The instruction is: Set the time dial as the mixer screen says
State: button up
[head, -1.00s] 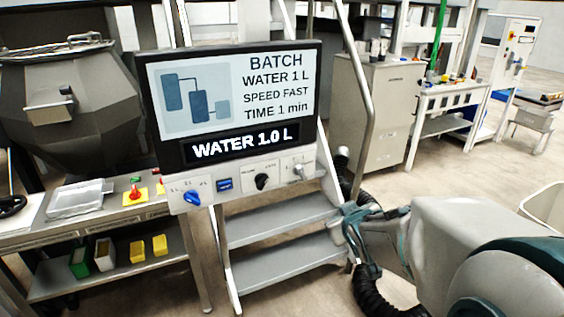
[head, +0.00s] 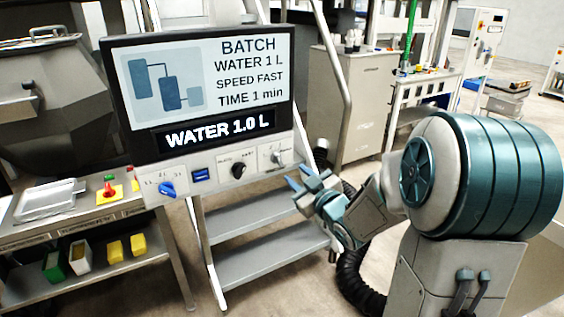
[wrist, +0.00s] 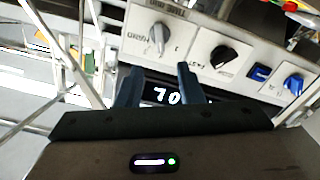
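The mixer screen (head: 207,80) in the head view reads "BATCH, WATER 1 L, SPEED FAST, TIME 1 min"; the strip below reads "WATER 1.0 L". On the panel below are a blue knob (head: 167,189), a black knob (head: 238,170) and a grey knob (head: 277,157) at the right end. The grey knob (wrist: 158,38) also shows in the wrist view, its bar roughly upright there; its labels are too blurred to tell its setting. My gripper (head: 306,180) is open and empty, just right of and below the grey knob, apart from it. Its fingertips (wrist: 158,80) straddle empty space.
A blue switch (head: 201,174) sits between the blue and black knobs. Metal steps (head: 262,235) stand below the panel. A bench (head: 75,235) with a red-and-yellow emergency button (head: 109,190) is at the left. A grey cabinet (head: 368,100) stands behind, with open floor nearby.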

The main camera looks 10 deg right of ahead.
aim_at(279, 159)
jog(key=x, duration=0.9)
jog(key=shift+p, duration=0.35)
grip_shut()
